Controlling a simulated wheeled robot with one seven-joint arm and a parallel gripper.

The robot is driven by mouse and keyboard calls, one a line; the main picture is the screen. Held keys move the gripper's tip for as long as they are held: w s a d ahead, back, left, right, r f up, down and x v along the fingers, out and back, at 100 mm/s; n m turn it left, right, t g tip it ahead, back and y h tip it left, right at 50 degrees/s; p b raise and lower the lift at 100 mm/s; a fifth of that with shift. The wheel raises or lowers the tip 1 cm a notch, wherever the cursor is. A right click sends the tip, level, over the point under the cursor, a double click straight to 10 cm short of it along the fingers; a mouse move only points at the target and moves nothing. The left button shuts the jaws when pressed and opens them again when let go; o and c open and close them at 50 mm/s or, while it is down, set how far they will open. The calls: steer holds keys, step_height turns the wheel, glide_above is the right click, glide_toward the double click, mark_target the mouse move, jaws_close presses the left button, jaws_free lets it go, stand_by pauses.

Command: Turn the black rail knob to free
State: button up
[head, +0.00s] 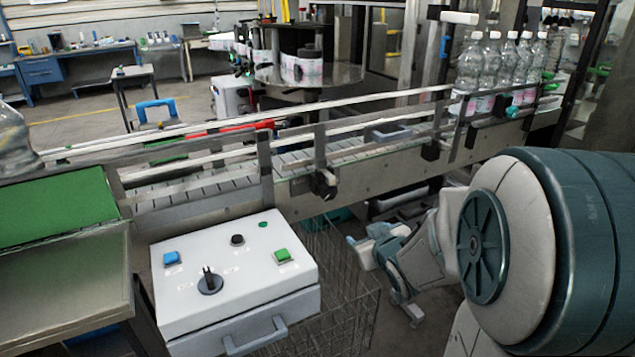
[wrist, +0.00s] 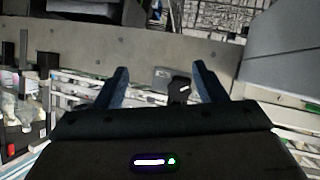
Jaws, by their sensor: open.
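A black knob (head: 323,184) sits on a bracket at the near side of the conveyor's guide rail, in the middle of the head view. In the wrist view a black knob (wrist: 180,89) with a small white mark shows beyond my fingers, nearer the right one. My gripper (wrist: 159,69) is open, with two dark blue fingers apart and nothing between them. In the head view my gripper is low and right of the rail knob, clear of it. The knob's setting is too small to read.
A white control box (head: 185,249) with buttons and a black rotary switch (head: 210,282) stands at front left. Clear bottles (head: 480,65) stand on the conveyor (head: 365,170) at right. A wire basket (head: 345,290) is beside the box. Another black knob (head: 432,150) is farther right.

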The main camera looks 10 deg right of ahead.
mark_target(330, 193)
steer(key=w+a+r+t+y+p, duration=0.1)
steer(key=w+a, duration=0.1)
steer(key=w, duration=0.2)
steer(key=w+a+r+n+t+y+p, duration=0.1)
steer(key=w+a+t+y+p, duration=0.1)
steer(key=w, duration=0.3)
steer(key=w+a+r+n+t+y+p, duration=0.1)
steer(key=w+a+y+p, duration=0.1)
steer(key=w, duration=0.3)
stand_by(0.4)
steer(key=c, duration=1)
